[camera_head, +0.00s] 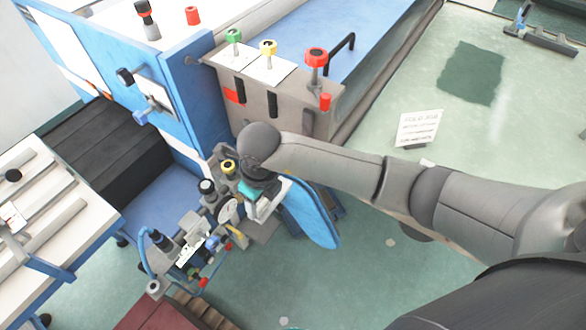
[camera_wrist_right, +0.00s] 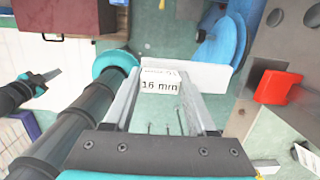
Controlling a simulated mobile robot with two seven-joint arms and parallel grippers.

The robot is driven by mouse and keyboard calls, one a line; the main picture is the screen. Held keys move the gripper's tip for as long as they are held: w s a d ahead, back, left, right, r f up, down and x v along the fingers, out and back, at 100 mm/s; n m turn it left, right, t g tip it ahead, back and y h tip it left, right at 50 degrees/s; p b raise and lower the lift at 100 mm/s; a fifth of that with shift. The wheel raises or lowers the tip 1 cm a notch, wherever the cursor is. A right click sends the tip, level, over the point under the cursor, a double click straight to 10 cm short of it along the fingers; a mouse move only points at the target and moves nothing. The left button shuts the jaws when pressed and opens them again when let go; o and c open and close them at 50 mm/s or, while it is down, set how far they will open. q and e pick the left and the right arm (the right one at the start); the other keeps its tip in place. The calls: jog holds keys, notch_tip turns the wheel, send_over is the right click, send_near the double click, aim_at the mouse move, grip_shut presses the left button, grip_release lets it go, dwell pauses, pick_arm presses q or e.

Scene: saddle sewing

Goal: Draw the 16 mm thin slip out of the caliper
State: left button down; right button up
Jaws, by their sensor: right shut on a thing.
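The 16 mm slip (camera_wrist_right: 160,84), a small white piece printed "16 mm", is between the fingertips of my right gripper (camera_wrist_right: 158,80) in the right wrist view. The gripper is shut on it. A plain white plate-like part spreads behind the fingertips to the right. In the head view my right gripper (camera_head: 262,194) is above the cluster of fittings beside the blue machine, with a white edge showing below it. I cannot make out the caliper for certain, nor whether the slip touches it. My left gripper is not in view.
Crowded fittings with a round dial (camera_head: 228,210) and knobs stand left of the gripper. A grey panel (camera_head: 290,98) with green, yellow and red knobs rises behind. A blue rounded plate (camera_head: 312,212) is close on the right. Open green floor (camera_head: 400,270) lies at lower right.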

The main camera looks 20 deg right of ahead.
jog(key=shift+r, duration=0.1)
jog(key=shift+r+p, duration=1.6)
jog(key=shift+r, duration=0.4)
jog(key=shift+f, duration=0.1)
